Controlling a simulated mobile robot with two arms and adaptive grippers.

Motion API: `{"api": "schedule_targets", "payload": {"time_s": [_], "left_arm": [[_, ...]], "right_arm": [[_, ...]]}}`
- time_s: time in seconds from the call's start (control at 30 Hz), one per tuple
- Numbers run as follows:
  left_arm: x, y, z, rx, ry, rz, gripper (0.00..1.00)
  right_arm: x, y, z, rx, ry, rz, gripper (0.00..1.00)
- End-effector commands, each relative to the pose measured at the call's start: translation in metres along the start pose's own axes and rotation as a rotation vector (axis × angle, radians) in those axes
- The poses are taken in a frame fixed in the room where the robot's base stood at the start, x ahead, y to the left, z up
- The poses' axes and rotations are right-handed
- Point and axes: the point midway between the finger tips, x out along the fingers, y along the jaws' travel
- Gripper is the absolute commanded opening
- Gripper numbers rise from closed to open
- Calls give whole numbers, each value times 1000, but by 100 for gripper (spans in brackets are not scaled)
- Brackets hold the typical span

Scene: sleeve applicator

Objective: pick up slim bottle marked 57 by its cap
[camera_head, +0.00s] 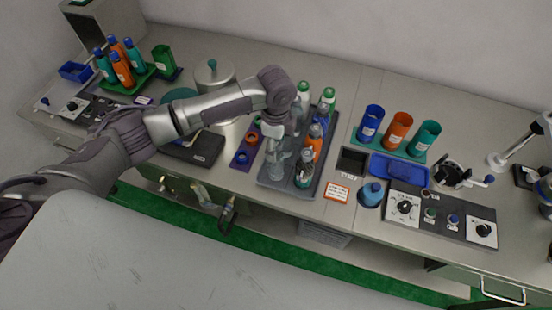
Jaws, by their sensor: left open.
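A dark tray (320,178) on the bench holds several slim bottles: a teal one (304,172) at the front, an orange one (314,141) behind it, a blue one (322,116) further back, and white ones with green caps (328,98) at the rear. Grey caps top the front ones. The labels are too small to read, so I cannot tell which bottle is marked 57. My left gripper (275,168) points down over the tray's left side, open, left of the teal bottle. My left wrist and gripper hide part of the tray. My right gripper is not in view.
Blue, orange and teal cups (397,130) stand right of the tray. A green rack (124,84) of bottles stands far left. A large pot stands behind my left arm.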

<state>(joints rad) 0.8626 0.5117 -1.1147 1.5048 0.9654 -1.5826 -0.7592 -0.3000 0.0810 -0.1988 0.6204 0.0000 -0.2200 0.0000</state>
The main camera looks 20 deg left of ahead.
Motion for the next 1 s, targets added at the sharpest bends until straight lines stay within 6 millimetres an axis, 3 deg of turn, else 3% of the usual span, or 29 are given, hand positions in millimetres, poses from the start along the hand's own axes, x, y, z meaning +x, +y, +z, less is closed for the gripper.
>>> {"api": "schedule_targets", "payload": {"time_s": [0.3, 0.7, 1.0], "left_arm": [[6, 0, 0, 0, 0, -1, 64], [6, 0, 0, 0, 0, -1, 0], [5, 0, 0, 0, 1, -2, 0]], "right_arm": [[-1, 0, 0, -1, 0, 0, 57], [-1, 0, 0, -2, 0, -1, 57], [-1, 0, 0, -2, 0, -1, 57]]}}
